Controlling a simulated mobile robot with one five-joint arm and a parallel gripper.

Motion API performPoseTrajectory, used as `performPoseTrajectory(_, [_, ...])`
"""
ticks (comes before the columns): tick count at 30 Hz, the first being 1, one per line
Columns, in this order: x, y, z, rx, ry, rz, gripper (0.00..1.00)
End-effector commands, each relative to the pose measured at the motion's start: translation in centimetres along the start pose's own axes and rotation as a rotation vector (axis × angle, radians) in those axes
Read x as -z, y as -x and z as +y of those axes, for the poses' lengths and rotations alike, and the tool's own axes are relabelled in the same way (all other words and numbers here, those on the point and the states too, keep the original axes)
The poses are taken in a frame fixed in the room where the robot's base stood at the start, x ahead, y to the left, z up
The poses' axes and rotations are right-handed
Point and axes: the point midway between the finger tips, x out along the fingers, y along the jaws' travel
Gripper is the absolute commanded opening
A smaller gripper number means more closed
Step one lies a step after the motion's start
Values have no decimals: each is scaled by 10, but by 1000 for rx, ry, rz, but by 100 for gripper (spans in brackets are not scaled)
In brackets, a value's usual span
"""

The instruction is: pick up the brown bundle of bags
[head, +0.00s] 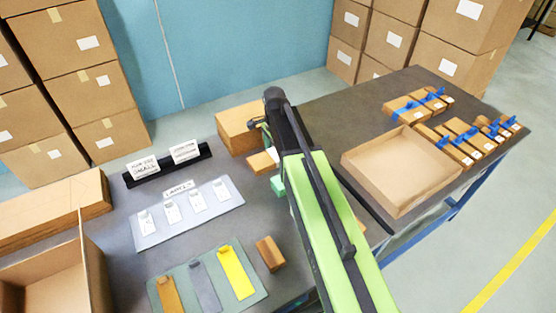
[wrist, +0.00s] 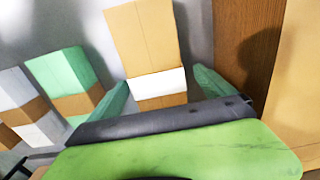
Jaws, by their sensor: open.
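The brown bundle of bags (wrist: 142,40) is a tan block with a white band (wrist: 156,84) around it. It lies on the grey table in the wrist view, and also shows in the head view (head: 260,163) beside my arm. My gripper (wrist: 161,80) is open. Its two green fingers stand on either side of the banded end of the bundle, with nothing held. Whether they touch it I cannot tell. The near end of the bundle is hidden behind the gripper's dark bar.
A green bundle (wrist: 60,72) and a white bundle (wrist: 22,95) lie to the left in the wrist view. A cardboard box (head: 238,130) stands just behind the brown bundle. An open tray (head: 400,170) and several blue-strapped parcels (head: 455,145) are at the right.

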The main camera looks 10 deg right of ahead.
Motion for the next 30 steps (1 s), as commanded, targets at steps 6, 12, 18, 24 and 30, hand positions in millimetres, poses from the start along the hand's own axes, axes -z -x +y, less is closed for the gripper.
performPoseTrajectory(6, [0,1,0,0,0,0,70])
performPoseTrajectory(12, [0,1,0,0,1,0,44])
performPoseTrajectory(18, [-1,1,0,0,1,0,18])
performPoseTrajectory(24, [-1,1,0,0,1,0,18])
performPoseTrajectory(30, [-1,14,0,0,2,0,18])
